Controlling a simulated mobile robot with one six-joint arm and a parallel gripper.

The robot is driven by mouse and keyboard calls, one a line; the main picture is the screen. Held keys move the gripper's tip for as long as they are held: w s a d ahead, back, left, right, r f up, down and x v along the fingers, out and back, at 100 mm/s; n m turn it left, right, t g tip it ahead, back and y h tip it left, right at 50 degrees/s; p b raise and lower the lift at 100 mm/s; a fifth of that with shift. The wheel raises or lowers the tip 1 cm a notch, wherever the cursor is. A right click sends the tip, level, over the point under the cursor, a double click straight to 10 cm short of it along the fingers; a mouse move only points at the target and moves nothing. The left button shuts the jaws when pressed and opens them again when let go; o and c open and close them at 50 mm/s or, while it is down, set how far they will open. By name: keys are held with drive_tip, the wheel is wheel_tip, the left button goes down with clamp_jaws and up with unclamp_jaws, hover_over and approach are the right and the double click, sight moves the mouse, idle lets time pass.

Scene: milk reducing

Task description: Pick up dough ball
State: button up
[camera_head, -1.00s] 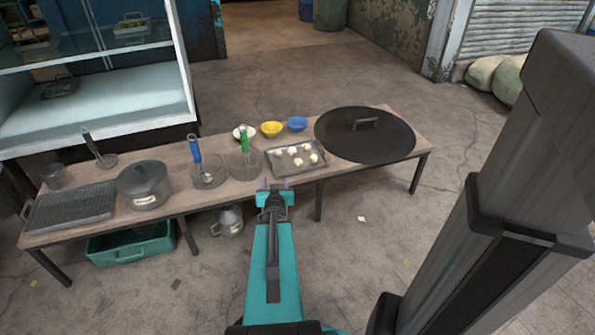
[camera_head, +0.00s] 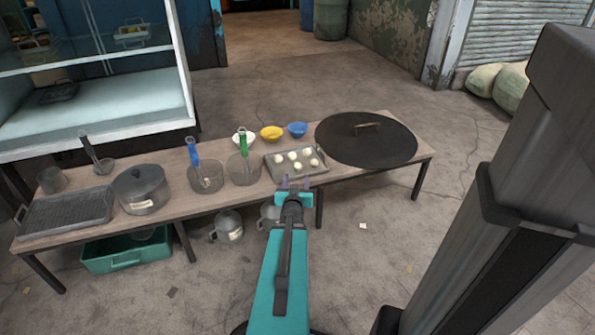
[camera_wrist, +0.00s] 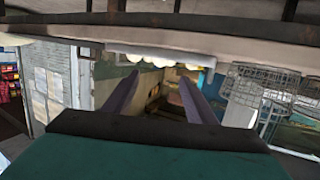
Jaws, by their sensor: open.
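Several pale dough balls (camera_head: 299,166) sit in a shallow grey tray (camera_head: 283,175) on the wooden table. My gripper (camera_head: 296,184) is just in front of the tray at the table's near edge, fingers pointing toward it. The two purple fingers are apart with nothing between them. The wrist view seems upside down: my gripper (camera_wrist: 160,88) shows its open fingers, and a row of dough balls (camera_wrist: 160,62) lies beyond the tips at the tray's light edge.
A large dark round griddle (camera_head: 365,137) is right of the tray. Wire baskets with green (camera_head: 243,145) and blue (camera_head: 193,152) handles stand left. Yellow (camera_head: 272,132) and blue (camera_head: 297,129) bowls sit behind. A lidded pot (camera_head: 141,188) is farther left.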

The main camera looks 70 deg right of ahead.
sight(298, 167)
drive_tip(key=shift+b+x, duration=1.3)
drive_tip(key=shift+x, duration=2.5)
drive_tip(key=shift+f, duration=0.1)
drive_tip(key=shift+b+x, duration=1)
drive_tip(key=shift+x, duration=1.6)
drive_tip(key=c, duration=0.8)
